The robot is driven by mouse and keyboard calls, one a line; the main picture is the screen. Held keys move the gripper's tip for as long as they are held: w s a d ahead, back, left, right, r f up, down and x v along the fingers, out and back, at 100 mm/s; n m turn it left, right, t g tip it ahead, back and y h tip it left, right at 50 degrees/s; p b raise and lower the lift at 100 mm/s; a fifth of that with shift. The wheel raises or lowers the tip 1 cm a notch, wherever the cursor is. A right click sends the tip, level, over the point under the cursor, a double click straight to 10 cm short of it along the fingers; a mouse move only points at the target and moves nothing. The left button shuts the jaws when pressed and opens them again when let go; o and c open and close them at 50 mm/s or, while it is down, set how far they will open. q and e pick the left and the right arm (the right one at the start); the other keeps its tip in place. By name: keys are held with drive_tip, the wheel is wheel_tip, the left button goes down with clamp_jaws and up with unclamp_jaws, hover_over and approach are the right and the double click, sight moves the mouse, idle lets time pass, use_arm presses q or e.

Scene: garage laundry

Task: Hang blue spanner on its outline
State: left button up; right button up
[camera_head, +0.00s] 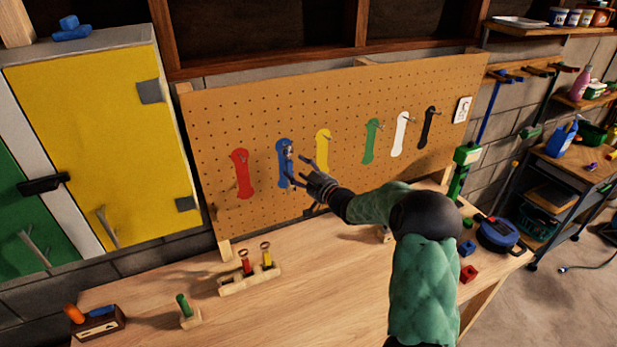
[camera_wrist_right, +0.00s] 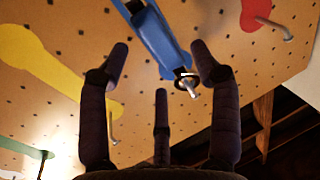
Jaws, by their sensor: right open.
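The pegboard (camera_head: 340,110) carries painted outlines, each with a peg. The blue outline (camera_head: 282,148) is second from the left. The blue spanner (camera_wrist_right: 155,32) lies against the board at this outline, its blue handle and metal ring in the right wrist view. The ring (camera_wrist_right: 187,77) appears to be around the blue outline's peg (camera_wrist_right: 191,90). My right gripper (camera_head: 297,169) is open in front of the spanner; it also shows in the right wrist view (camera_wrist_right: 160,62). Its fingers are spread, one fingertip close to the ring; whether it touches is unclear. My left gripper is not in view.
Red (camera_head: 241,174), yellow (camera_head: 323,150), green (camera_head: 371,141), white and black outlines flank the blue one. A wooden rack (camera_head: 250,283) below holds red and yellow spanners. The workbench front is mostly clear. A yellow cabinet (camera_head: 95,130) stands at left.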

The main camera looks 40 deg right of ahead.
sight(292, 166)
drive_tip(key=shift+w+d, duration=0.1)
drive_tip(key=shift+w, duration=1.9)
clamp_jaws()
unclamp_jaws()
